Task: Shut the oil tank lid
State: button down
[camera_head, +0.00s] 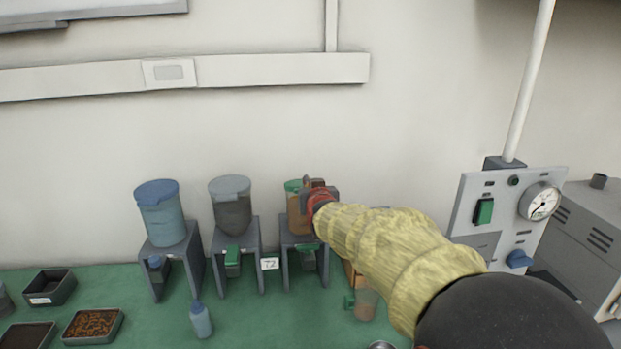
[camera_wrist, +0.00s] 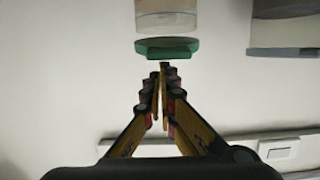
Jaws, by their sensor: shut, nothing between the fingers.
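Three oil tanks stand on dark stands along the wall: one with a blue lid (camera_head: 157,189), one with a grey lid (camera_head: 230,186), and an amber one (camera_head: 295,222) with a green lid (camera_head: 292,185). My gripper (camera_head: 309,184) is at the amber tank's upper right and partly hides it. In the wrist view, which looks upside down, the green lid (camera_wrist: 167,48) lies across the mouth of the clear tank (camera_wrist: 166,16). My gripper (camera_wrist: 163,68) is shut and empty, its fingertips close by the lid. I cannot tell whether they touch, or whether the lid is fully seated.
A blue bottle (camera_head: 201,320) stands on the green bench (camera_head: 255,318) before the stands. Dark trays (camera_head: 92,326) are at the left. A cup (camera_head: 366,303) stands below my arm. A control panel (camera_head: 505,222) with a gauge is at the right.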

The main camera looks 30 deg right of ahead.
jog(key=shift+s+a+f+b, duration=0.1)
jog(key=shift+s+f+b, duration=0.1)
jog(key=shift+f+b, duration=0.5)
jog(key=shift+s+a+f+b, duration=0.2)
jog(key=shift+f+b, duration=0.15)
jog(key=shift+f, duration=0.7)
jog(key=shift+s+a+f+b, duration=0.1)
jog(key=shift+s+f+b, duration=0.1)
jog(key=shift+f+b, duration=0.5)
jog(key=shift+d+f, duration=0.1)
jog(key=shift+f, duration=0.15)
